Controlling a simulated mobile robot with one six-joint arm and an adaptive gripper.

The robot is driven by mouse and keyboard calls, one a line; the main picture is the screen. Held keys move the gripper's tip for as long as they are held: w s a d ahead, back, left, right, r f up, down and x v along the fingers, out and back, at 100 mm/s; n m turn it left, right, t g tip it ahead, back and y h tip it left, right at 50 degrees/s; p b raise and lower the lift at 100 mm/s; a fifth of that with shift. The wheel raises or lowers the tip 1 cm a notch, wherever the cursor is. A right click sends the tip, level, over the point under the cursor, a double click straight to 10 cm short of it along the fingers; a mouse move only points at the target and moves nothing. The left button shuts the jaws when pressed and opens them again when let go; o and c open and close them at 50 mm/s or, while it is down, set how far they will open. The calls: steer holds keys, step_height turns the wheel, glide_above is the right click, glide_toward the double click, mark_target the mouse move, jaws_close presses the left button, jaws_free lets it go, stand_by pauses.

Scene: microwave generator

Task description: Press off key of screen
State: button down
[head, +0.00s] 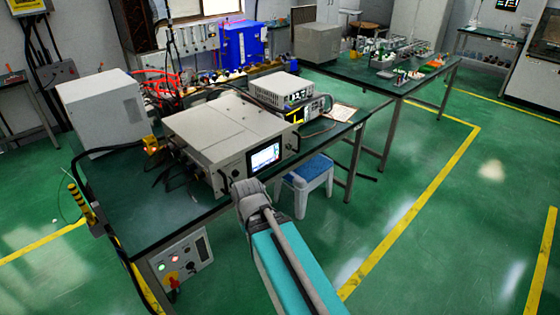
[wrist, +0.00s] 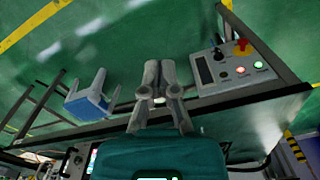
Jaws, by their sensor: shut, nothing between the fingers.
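The screen (head: 264,157) is lit, with white and blue areas, on the front of a large beige generator box (head: 215,128) on the near bench. Its off key is too small to make out. My gripper (head: 247,186) is just below and left of the screen in the head view, in front of the box's lower front edge. I cannot tell whether it touches the box. In the wrist view my gripper (wrist: 159,70) has its fingers together and empty, over the floor and bench edge. A small lit strip shows at that view's lower left; I cannot tell if it is the screen.
A blue-topped stool (head: 306,176) stands right of my arm; it also shows in the wrist view (wrist: 88,104). A control panel with a red knob (head: 183,266) hangs under the bench (head: 150,228). A white box (head: 102,108) and smaller instruments (head: 281,90) stand nearby. Floor at right is clear.

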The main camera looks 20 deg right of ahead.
mark_target(277, 157)
steer(key=w+d+f+m+t+y+b, duration=0.2)
steer(key=w+d+f+t+y+b, duration=0.15)
steer(key=w+b, duration=0.45)
steer(key=w+d+f+m+t+y+b, duration=0.35)
steer(key=w+f+b, duration=0.2)
steer(key=w, duration=0.45)
steer(key=w+d+m+t+b, duration=0.3)
steer(key=d+b, duration=0.1)
steer(key=d, duration=0.4)
steer(key=w+d+r+m+t+b, duration=0.1)
steer(key=w+d+m+t+b, duration=0.1)
steer(key=d, duration=0.7)
steer(key=w+d+m+t+h+b, duration=0.1)
steer(key=w+d+m+t+b, duration=0.2)
steer(key=d, duration=0.6)
steer(key=w+t+b, duration=0.2)
steer(key=b, duration=0.1)
steer(key=shift+r+m+b, duration=0.15)
steer(key=shift+m+b, duration=0.2)
steer(key=shift+b, duration=0.05)
steer(key=shift+w+a, duration=0.1)
steer(key=shift+w, duration=0.05)
steer(key=x, duration=1.4)
